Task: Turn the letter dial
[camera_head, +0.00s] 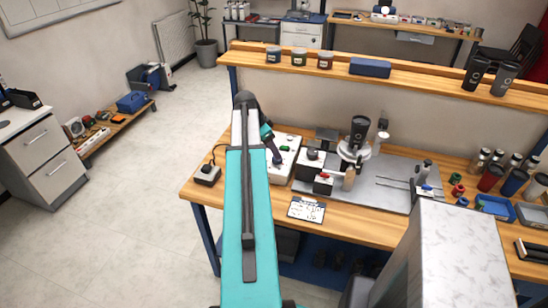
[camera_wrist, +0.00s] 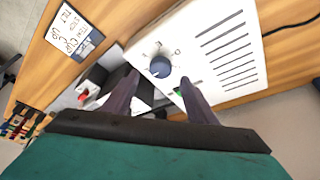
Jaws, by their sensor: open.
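The dial (camera_wrist: 161,67) is a round blue-grey knob with small marks around it, too small to read. It sits on the top face of a white control box (camera_wrist: 222,45), which also shows in the head view (camera_head: 290,141). My gripper (camera_wrist: 158,80) is open, its two dark fingers apart and pointing at the box. In the wrist view the knob appears between the fingertips, with a gap on each side. Whether the fingers are down at its height I cannot tell. In the head view my gripper (camera_head: 276,160) hides the knob.
A green button (camera_wrist: 177,91) is close to the right finger. A small box with a red button (camera_head: 323,180) and the marking machine (camera_head: 352,155) stand right of the control box. A written card (camera_head: 306,209) lies at the bench's front edge.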

